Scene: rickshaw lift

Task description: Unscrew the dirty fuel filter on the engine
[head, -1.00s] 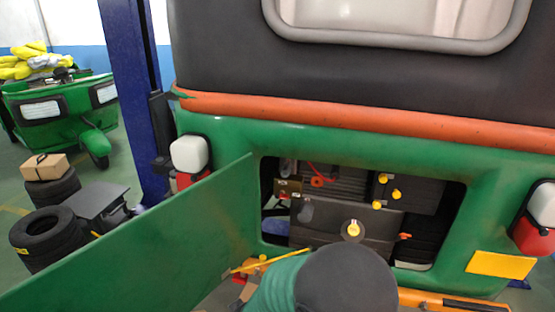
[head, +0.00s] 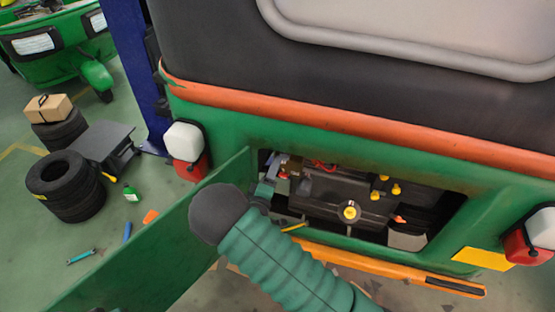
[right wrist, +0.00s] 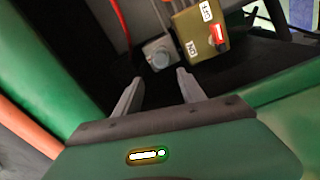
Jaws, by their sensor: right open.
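The engine (head: 335,188) sits in the open rear bay of the green vehicle. My left gripper is not in view.
The green hatch panel (head: 150,255) hangs open at left. An orange bumper (head: 390,268) runs below the bay. Red wires (right wrist: 120,25) pass near the grey part.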

